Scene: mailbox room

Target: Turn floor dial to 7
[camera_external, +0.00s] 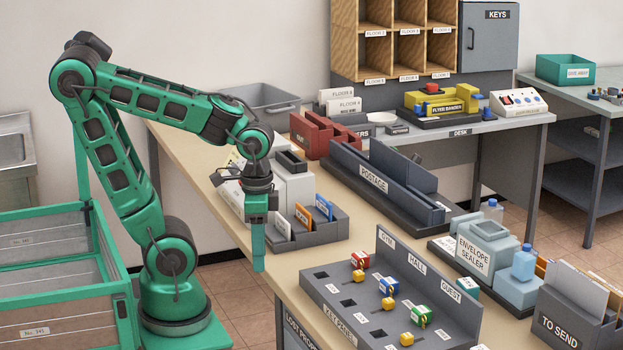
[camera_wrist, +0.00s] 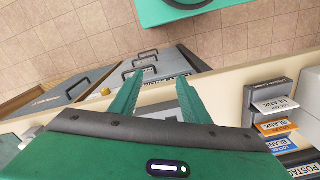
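No part labelled as a floor dial is readable in either view. A white control box (camera_external: 518,102) with small coloured knobs or buttons stands at the back right of the desk; its markings are too small to read. My gripper (camera_external: 258,262) points down over the front edge of the long table, far from that box. In the wrist view my gripper (camera_wrist: 158,82) has its two fingers apart with nothing between them. Below them are the table edge and a grey cabinet (camera_wrist: 75,92) with handles.
A grey card holder (camera_external: 318,232) and postage rack (camera_external: 390,185) stand right of my gripper. The key panel (camera_external: 340,310) is in front. Floor-labelled pigeonholes (camera_external: 408,50) and a yellow-black bander (camera_external: 440,100) are behind. A green-framed cart (camera_external: 60,270) stands at left.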

